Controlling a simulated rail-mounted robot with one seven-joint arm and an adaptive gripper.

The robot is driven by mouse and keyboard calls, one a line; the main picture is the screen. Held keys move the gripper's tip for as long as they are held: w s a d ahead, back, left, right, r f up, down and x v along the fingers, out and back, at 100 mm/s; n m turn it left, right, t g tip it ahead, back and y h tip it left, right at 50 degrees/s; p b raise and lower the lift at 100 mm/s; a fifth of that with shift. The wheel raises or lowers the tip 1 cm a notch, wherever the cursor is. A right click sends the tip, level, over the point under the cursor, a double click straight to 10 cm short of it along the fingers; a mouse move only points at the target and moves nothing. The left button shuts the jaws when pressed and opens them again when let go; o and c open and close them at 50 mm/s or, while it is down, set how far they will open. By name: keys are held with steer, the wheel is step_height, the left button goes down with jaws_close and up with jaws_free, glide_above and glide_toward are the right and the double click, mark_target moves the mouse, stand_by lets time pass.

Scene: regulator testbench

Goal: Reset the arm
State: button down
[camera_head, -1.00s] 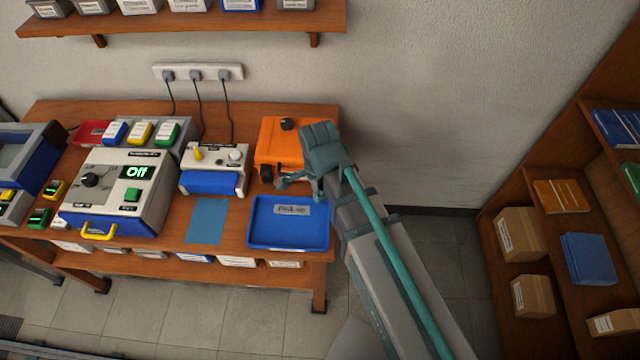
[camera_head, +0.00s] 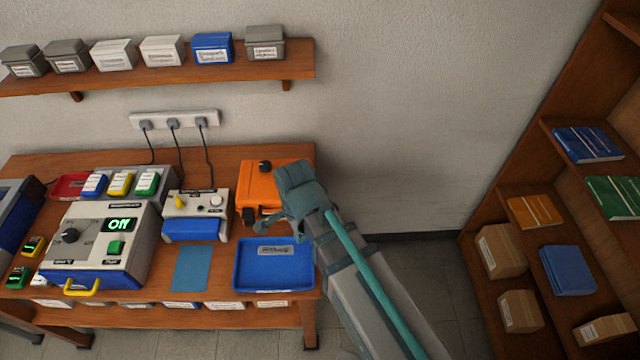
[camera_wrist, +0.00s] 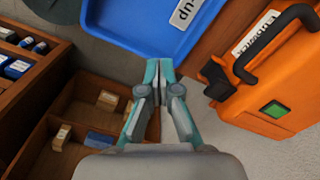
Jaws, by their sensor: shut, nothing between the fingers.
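My arm reaches in from the lower right in the head view. The orange case (camera_head: 258,185) with a black knob stands behind the tray, partly covered by my wrist. In the wrist view it is at the right.
A testbench unit (camera_head: 98,240) reading "Off" stands on the left of the bench, beside a smaller white-and-blue device (camera_head: 195,212). A blue mat (camera_head: 193,268) lies in front. A wooden shelf unit (camera_head: 470,245) with boxes and binders stands at right. The floor between is clear.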

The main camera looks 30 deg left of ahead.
steer(key=w+d+f+n+g+h+b, duration=0.1)
steer(key=d+f+n+g+b, duration=0.1)
steer(key=d+f, duration=1.1)
steer(key=w+d+f+n+g+b, duration=0.1)
steer(key=w+d+f+b, duration=0.1)
steer(key=d+f, duration=1.05)
steer(key=s+d+f+n+g+y+b, duration=0.1)
steer(key=s+d+f+n+g+b, duration=0.1)
steer(key=s+d+f, duration=1.3)
steer(key=s+d+n+g, duration=0.1)
steer(key=s, duration=0.2)
steer(key=shift+d+f+g+b, duration=0.15)
steer(key=shift+d+g+b, duration=0.2)
steer(key=shift+g, duration=0.05)
steer(key=c, duration=1.9)
jaws_free()
